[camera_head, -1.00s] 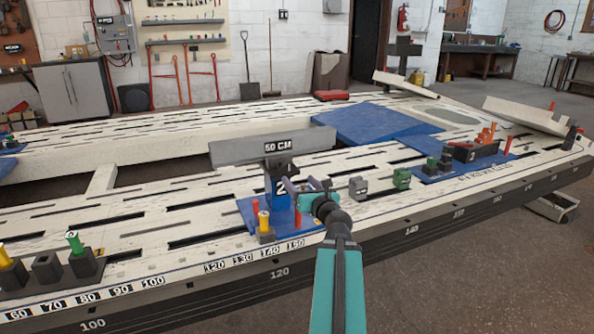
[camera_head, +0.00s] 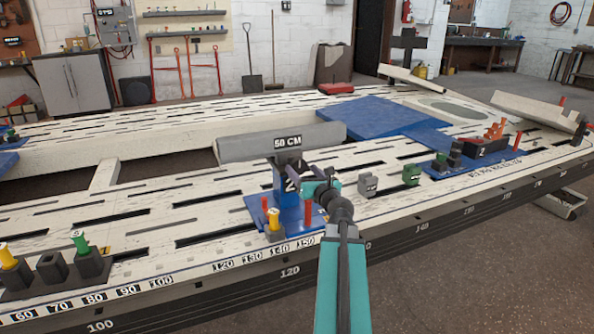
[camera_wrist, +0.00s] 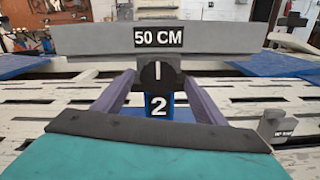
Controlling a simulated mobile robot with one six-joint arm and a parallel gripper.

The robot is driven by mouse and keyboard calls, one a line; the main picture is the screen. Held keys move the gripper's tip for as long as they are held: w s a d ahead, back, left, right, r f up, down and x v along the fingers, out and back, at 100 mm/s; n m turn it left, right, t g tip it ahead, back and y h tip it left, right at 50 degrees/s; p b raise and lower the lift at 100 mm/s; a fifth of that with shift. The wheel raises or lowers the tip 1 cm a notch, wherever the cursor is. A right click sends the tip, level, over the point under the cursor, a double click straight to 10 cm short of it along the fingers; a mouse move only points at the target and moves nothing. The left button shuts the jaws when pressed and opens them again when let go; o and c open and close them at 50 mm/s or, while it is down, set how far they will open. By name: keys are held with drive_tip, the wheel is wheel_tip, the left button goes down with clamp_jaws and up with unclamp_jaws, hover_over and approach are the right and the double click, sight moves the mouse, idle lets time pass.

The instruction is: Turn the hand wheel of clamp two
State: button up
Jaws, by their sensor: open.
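Clamp two is a blue post (camera_head: 280,178) marked 2 on a blue base plate (camera_head: 262,212), under a grey beam (camera_head: 245,144) labelled 50 CM. Its hand wheel is a dark round knob (camera_wrist: 160,75) with a white line upright on it, above the 2 in the wrist view. In the head view my gripper hides the wheel. My gripper (camera_head: 300,178) is open; in the wrist view its two purple fingers (camera_wrist: 160,84) stand left and right of the wheel. I see a gap between the fingers and the wheel, and cannot tell how far forward the tips reach.
Red pins (camera_head: 308,213) and a yellow-topped peg (camera_head: 274,223) stand close by on the base plate. A grey block (camera_head: 367,185) and a green block (camera_head: 411,175) sit to the right on the slotted white bench (camera_head: 160,205). Clamp 3 (camera_head: 487,147) is further right.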

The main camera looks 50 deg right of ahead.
drive_tip(key=shift+w, duration=0.35)
drive_tip(key=c, duration=1)
drive_tip(key=shift+d, duration=0.25)
drive_tip(key=shift+c, duration=0.2)
drive_tip(key=shift+a, duration=0.1)
